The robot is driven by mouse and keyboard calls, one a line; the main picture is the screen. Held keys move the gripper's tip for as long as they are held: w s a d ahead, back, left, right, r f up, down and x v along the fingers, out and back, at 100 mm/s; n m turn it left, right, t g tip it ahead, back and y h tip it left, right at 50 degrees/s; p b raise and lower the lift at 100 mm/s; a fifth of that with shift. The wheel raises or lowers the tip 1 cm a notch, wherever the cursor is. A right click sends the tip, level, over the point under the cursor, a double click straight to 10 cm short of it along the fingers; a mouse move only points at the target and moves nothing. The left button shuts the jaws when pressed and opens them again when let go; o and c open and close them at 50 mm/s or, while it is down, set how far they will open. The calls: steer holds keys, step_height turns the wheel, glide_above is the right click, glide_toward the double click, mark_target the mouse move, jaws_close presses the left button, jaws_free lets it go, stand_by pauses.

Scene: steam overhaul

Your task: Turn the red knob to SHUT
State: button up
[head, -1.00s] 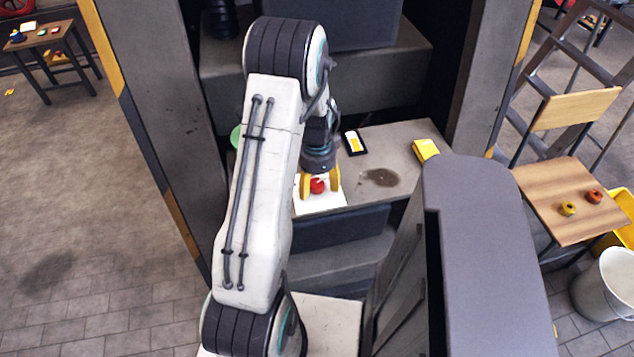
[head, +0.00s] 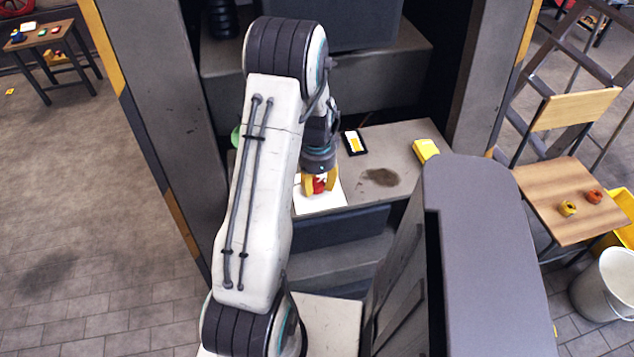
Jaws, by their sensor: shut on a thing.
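The red knob (head: 319,186) sits over a white plate (head: 322,204) on the grey bench, in the middle of the head view. My gripper (head: 319,188) points down at it with yellow fingers, one on each side. The fingers are shut on the knob and cover much of it. A small white mark shows on the knob's top. The knob's markings and the word SHUT cannot be read at this size.
On the grey bench (head: 405,148) lie a black-framed card (head: 354,142) and a yellow block (head: 425,151). A round green thing (head: 236,137) is partly hidden behind my arm. Dark posts flank the bench. A wooden chair (head: 568,192) and a bucket (head: 608,285) stand at right.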

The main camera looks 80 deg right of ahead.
steer(key=shift+d+f+n+b, duration=0.1)
steer(key=shift+n+b, duration=0.65)
steer(key=shift+n, duration=0.45)
steer(key=n+b, duration=0.1)
steer(key=n, duration=0.2)
steer(key=shift+n+b, duration=0.3)
steer(key=n+b, duration=0.1)
steer(key=n, duration=0.4)
steer(key=shift+n+b, duration=0.35)
steer(key=shift+n, duration=0.05)
steer(key=o, duration=1.2)
